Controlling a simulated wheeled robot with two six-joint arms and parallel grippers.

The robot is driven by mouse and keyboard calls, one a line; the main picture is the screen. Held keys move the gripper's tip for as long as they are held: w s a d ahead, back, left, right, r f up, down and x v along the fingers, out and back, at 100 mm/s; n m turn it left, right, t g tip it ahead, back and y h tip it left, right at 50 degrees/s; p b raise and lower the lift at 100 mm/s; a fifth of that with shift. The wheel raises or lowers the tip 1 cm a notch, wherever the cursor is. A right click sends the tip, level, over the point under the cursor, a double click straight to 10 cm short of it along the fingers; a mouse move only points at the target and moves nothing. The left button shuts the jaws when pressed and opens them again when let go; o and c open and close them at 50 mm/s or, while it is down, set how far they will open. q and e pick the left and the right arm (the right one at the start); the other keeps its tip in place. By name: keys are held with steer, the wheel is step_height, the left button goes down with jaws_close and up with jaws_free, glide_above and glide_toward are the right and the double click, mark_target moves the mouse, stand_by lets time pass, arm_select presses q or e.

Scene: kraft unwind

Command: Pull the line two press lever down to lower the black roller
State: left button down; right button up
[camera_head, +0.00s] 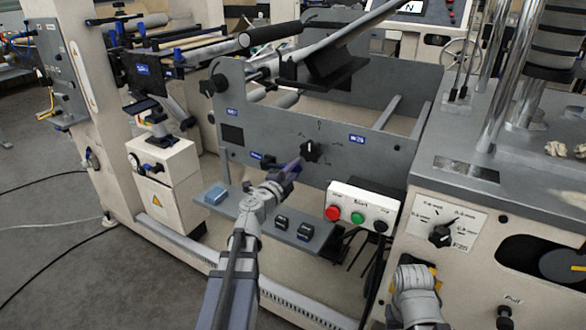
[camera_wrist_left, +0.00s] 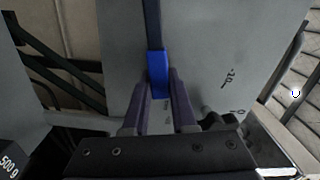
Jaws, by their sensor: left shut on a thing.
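My left gripper (camera_head: 291,168) reaches up from the bottom to the grey side plate of the machine. In the left wrist view its two purple fingers (camera_wrist_left: 158,100) are shut on the blue grip (camera_wrist_left: 158,72) of a black lever (camera_wrist_left: 153,25). The lever runs from the grip to the top of that view. In the head view the lever is mostly hidden around my gripper. A black cylinder (camera_head: 272,35) shows at the upper middle; I cannot tell whether it is the task's black roller. My right arm shows at the lower right, its gripper not clearly seen.
A black rotary knob (camera_head: 310,150) sits just right of my left gripper. A white button box (camera_head: 362,207) with red, green and black buttons is below it. A grey shelf (camera_head: 255,222) holds small black weights and a blue block. A cream cabinet (camera_head: 468,225) stands at right.

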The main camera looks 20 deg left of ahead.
arm_select(q)
steer(key=shift+d+f+m+b, duration=0.15)
steer(key=shift+f+m+b, duration=0.15)
steer(key=shift+f+m, duration=0.2)
steer(key=c, duration=0.7)
jaws_free()
